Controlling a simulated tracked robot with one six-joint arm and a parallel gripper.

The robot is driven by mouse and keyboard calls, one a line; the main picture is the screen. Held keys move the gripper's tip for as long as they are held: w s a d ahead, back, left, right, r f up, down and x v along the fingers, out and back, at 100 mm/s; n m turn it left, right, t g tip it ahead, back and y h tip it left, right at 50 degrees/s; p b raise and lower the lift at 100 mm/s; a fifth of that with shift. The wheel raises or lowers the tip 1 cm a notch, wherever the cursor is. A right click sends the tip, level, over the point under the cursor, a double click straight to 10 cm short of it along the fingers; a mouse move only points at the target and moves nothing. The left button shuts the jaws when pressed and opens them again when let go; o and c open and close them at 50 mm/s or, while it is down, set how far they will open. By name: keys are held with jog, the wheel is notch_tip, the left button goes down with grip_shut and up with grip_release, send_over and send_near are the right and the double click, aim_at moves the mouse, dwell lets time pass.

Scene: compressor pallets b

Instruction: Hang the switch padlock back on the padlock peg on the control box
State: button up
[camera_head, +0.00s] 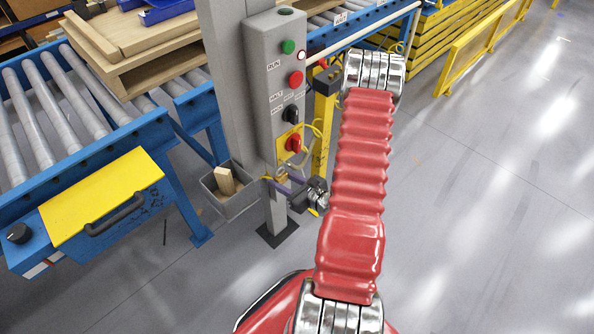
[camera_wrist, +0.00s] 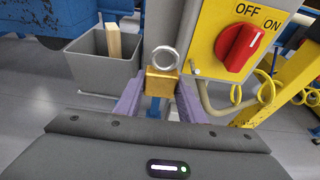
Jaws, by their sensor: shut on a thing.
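My gripper (camera_wrist: 160,98) is shut on the switch padlock (camera_wrist: 162,84), its purple fingers on either side of the brass body. The steel shackle (camera_wrist: 165,58) stands up above the body. In the head view my gripper (camera_head: 280,186) is low, in front of the bottom of the grey control box (camera_head: 262,58). The red switch (camera_wrist: 241,47) on the yellow plate (camera_wrist: 210,60) points to ON. A small pale stub (camera_wrist: 193,68), which looks like the padlock peg, is at the plate's lower left, right of the shackle. The shackle appears apart from it.
A grey bin (camera_head: 232,195) holding a wooden block (camera_head: 225,181) is left of the box's post. A yellow post (camera_head: 322,125) with coiled yellow cable is on the right. A blue roller conveyor (camera_head: 80,150) is on the left.

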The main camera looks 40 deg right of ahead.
jog(key=w+a+r+n+y, duration=0.1)
jog(key=w+a+r+y, duration=0.1)
jog(key=a, duration=0.6)
jog(key=w+a+r+n+g+y, duration=0.1)
jog(key=w+a+r+n+y, duration=0.1)
jog(key=a, duration=0.7)
jog(key=w+a+r+n+y, duration=0.2)
jog(key=w+a+r, duration=0.1)
jog(key=a, duration=0.6)
jog(key=shift+w+a+g, duration=0.15)
jog(key=shift+w+g, duration=0.25)
jog(key=shift+w, duration=0.25)
